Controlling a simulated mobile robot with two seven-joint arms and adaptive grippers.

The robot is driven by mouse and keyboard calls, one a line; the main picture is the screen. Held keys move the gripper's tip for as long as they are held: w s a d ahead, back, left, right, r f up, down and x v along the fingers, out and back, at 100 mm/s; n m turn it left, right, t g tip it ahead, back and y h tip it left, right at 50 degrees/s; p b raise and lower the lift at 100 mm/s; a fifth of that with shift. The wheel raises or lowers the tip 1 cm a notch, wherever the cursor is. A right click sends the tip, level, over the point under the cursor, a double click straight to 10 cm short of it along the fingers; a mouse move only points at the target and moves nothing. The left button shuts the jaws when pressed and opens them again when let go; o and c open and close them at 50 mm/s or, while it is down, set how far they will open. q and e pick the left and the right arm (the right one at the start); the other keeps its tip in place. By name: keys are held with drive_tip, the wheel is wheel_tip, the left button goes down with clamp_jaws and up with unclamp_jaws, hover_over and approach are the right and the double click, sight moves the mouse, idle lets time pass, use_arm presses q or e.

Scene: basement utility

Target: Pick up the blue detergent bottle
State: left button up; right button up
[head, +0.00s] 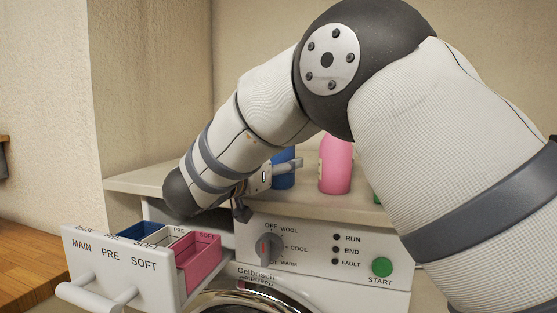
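The blue detergent bottle (286,178) stands on the shelf above the washing machine's front panel. One finger overlaps the bottle in the picture, and the other hangs lower, near the drawer. I see nothing between the fingers. I cannot tell whether the gripper touches the bottle. My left gripper is not in view.
A pink bottle (336,165) stands just right of the blue one on the shelf (350,206). The detergent drawer (112,262) is pulled out below left, with blue and pink compartments. A dial (269,249) and green start button (382,267) are on the panel. A wall stands behind.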

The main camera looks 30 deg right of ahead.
drive_tip(key=shift+c, duration=1.2)
drive_tip(key=shift+r, duration=0.4)
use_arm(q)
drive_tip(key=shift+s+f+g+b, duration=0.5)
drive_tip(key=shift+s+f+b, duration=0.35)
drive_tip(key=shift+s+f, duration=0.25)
use_arm(e)
drive_tip(key=a+r, duration=1.2)
drive_tip(key=a, duration=0.2)
drive_tip(key=shift+s, duration=0.4)
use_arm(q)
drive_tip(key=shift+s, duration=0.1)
